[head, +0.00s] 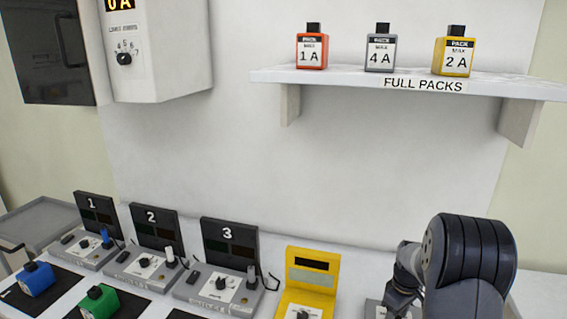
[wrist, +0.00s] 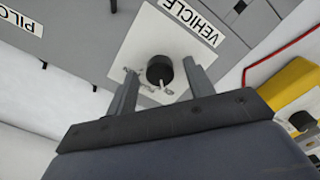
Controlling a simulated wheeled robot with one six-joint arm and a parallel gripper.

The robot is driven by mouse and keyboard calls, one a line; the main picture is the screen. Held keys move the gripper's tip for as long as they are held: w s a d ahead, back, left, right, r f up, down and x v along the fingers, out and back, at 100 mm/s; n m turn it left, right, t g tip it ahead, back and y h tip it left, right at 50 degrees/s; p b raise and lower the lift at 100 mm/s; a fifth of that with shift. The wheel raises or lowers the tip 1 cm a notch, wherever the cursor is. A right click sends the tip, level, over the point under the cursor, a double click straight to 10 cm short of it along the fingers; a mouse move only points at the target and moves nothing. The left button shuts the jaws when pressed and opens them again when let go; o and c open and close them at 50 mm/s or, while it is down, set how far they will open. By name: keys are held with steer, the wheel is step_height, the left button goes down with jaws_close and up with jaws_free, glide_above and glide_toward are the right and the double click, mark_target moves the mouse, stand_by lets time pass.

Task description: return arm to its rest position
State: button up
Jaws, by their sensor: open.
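My gripper (wrist: 159,68) shows in the wrist view with its two fingers apart and nothing held between them. A black knob (wrist: 160,71) on a pale plate labelled VEHICLE (wrist: 195,45) appears between and beyond the fingertips. The fingers look clear of the knob at either side, but I cannot tell the gap in depth. In the head view my arm is at the lower right, bent, and its dark rounded link hides part of the counter. My gripper's fingers cannot be made out there.
Numbered stations 1 (head: 92,215), 2 (head: 152,230) and 3 (head: 229,245) and a yellow device (head: 312,275) line the counter left of my arm. Blue (head: 36,280) and green (head: 98,302) packs lie in front. A shelf (head: 300,77) with three packs is above.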

steer(key=shift+r+m, duration=0.1)
steer(key=shift+m, duration=0.3)
steer(key=shift+r+b, duration=0.3)
steer(key=shift+r, duration=2.1)
